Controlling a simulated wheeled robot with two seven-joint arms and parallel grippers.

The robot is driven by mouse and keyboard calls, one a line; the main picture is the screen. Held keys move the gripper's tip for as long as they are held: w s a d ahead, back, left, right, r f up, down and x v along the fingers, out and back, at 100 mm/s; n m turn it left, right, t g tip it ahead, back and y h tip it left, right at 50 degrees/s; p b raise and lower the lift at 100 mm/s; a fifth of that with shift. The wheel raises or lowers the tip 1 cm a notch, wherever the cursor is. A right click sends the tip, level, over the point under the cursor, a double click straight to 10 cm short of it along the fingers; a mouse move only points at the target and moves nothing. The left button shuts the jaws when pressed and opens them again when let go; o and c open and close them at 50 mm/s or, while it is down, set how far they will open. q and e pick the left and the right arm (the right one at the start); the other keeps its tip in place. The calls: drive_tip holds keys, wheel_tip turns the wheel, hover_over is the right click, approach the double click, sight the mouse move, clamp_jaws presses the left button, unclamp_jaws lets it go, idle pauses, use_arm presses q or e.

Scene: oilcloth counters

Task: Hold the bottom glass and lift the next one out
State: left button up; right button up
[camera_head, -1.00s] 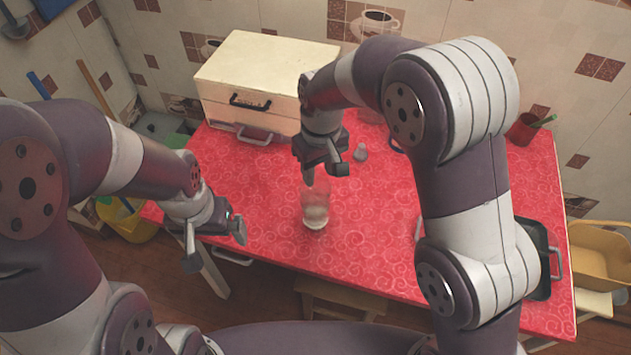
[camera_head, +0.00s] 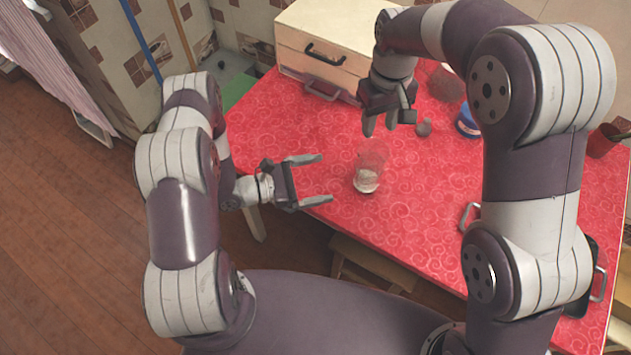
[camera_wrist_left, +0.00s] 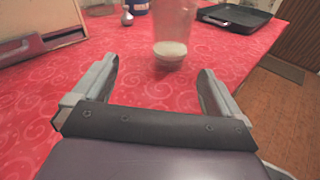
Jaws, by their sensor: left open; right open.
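The clear glasses (camera_head: 369,170) stand upright on the red counter as a see-through stack with a whitish base; I cannot tell how many are nested. In the left wrist view the stack (camera_wrist_left: 173,35) is straight ahead, beyond and between the fingertips, with its top cut off. My left gripper (camera_head: 322,178) is open and empty, to the left of the stack, fingers pointing at it and apart from it. It also shows in the left wrist view (camera_wrist_left: 158,82). My right gripper (camera_head: 385,126) is open, pointing down above and behind the stack, not touching it.
A cream case (camera_head: 325,50) stands at the back. A small grey shaker (camera_head: 424,128) and a blue item (camera_head: 467,122) are behind the stack. A dark tray (camera_wrist_left: 236,17) lies on the right. The red counter (camera_head: 420,205) is clear around the stack.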

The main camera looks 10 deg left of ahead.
sight(368, 174)
use_arm(q)
drive_tip(key=shift+s+d+r+n+h, duration=0.1)
drive_tip(key=shift+s+d+n+h, duration=0.05)
drive_tip(key=shift+s+n+h, duration=0.45)
drive_tip(key=shift+s+d, duration=0.1)
drive_tip(key=shift+d, duration=0.2)
drive_tip(key=x, duration=1.2)
drive_tip(key=shift+d+r, duration=0.1)
drive_tip(key=shift+r, duration=0.1)
